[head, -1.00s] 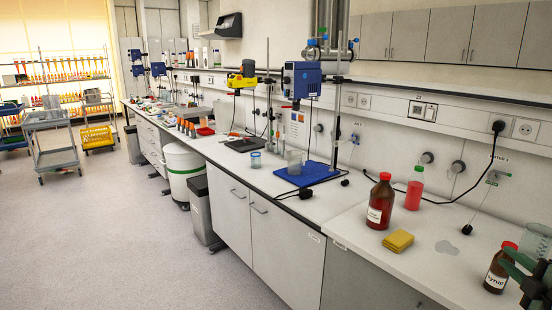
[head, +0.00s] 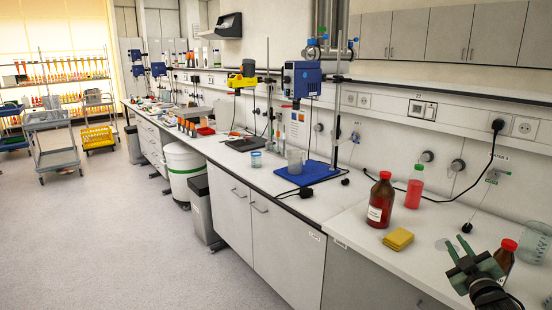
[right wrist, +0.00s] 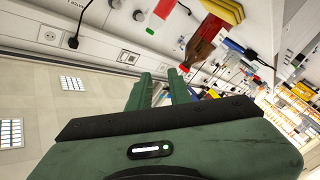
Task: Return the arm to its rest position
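My right gripper (head: 458,244) is over the near right end of the bench in the head view, in front of a brown bottle with a red cap (head: 506,256). Its green fingers point up and away into the picture. In the right wrist view the two fingers of this gripper (right wrist: 166,76) stand apart with a clear gap and nothing between them. The gripper holds nothing. My left gripper is in neither view.
A larger brown bottle (head: 381,200), a red bottle (head: 414,188) and a yellow sponge (head: 398,239) stand or lie left of the gripper. A clear beaker (head: 535,243) is at the right edge. The floor (head: 110,230) at left is clear.

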